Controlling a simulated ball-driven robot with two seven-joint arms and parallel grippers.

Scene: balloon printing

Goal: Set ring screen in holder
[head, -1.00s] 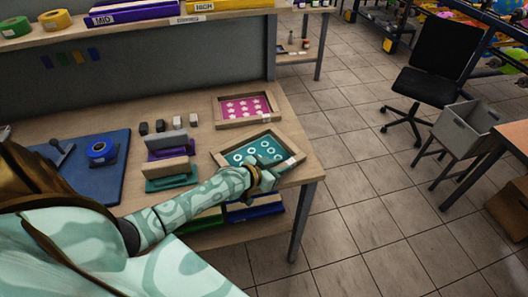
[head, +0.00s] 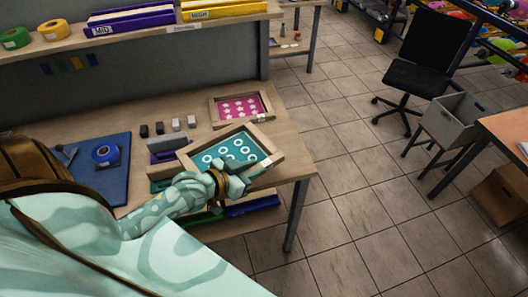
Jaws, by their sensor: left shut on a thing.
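The ring screen (head: 244,145) is a teal panel with white rings in a wooden frame with a white label. It is tilted above the right part of the wooden table. My left gripper (head: 238,181) is shut on the near edge of its frame; the fingertips are partly hidden. I cannot make out a holder for certain. My right gripper is not in view.
A pink star screen (head: 240,107) lies behind at the table's right end. Several small blocks (head: 176,124) and a purple squeegee (head: 165,147) are to the left. A blue mat (head: 95,165) holds a blue tape roll (head: 105,155).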

